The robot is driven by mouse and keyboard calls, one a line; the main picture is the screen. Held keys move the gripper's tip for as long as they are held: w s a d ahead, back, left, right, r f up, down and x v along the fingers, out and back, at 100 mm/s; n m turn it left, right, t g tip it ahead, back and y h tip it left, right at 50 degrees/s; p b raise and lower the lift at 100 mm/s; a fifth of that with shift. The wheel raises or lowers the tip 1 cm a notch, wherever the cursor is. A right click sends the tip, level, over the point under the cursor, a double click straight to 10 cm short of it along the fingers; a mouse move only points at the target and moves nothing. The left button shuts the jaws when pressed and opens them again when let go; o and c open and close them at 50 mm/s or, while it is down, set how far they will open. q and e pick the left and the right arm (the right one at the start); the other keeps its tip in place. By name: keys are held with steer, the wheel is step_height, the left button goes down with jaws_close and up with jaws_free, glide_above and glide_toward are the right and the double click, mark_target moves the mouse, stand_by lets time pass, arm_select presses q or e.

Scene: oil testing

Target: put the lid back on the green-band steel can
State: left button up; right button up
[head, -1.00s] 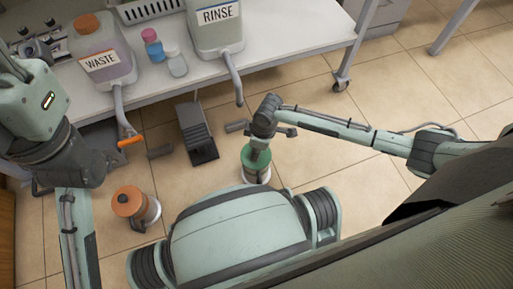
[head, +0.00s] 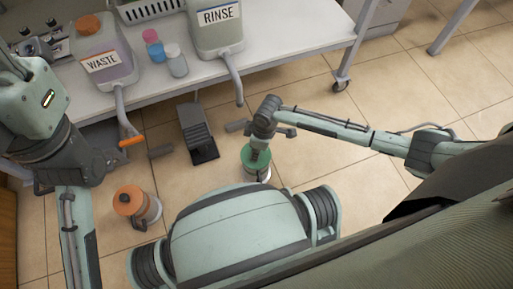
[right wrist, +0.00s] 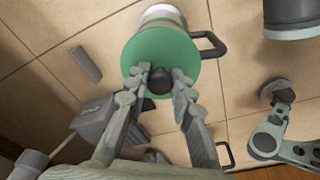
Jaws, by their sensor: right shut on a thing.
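The green-band steel can (head: 264,176) stands on the floor in front of my body, below the bench. Its green lid (right wrist: 180,46) with a black knob is at the can's mouth and covers most of it in the right wrist view. My right gripper (right wrist: 160,84) reaches down from above, with its two fingers shut on the black knob. Whether the lid is fully seated or slightly above the rim, I cannot tell. The can's black handle (right wrist: 210,45) sticks out at the right in the wrist view. My left arm shows at the left of the head view, but its gripper is out of frame.
An orange-topped can (head: 130,201) stands on the floor to the left. A dark pedal (head: 199,135) lies behind the green-band can. The bench (head: 290,50) above carries a WASTE jug (head: 104,60), a RINSE jug (head: 217,30) and small bottles.

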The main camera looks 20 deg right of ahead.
stand_by(0.3)
steer(key=o, duration=1.6)
steer(key=shift+c, duration=0.2)
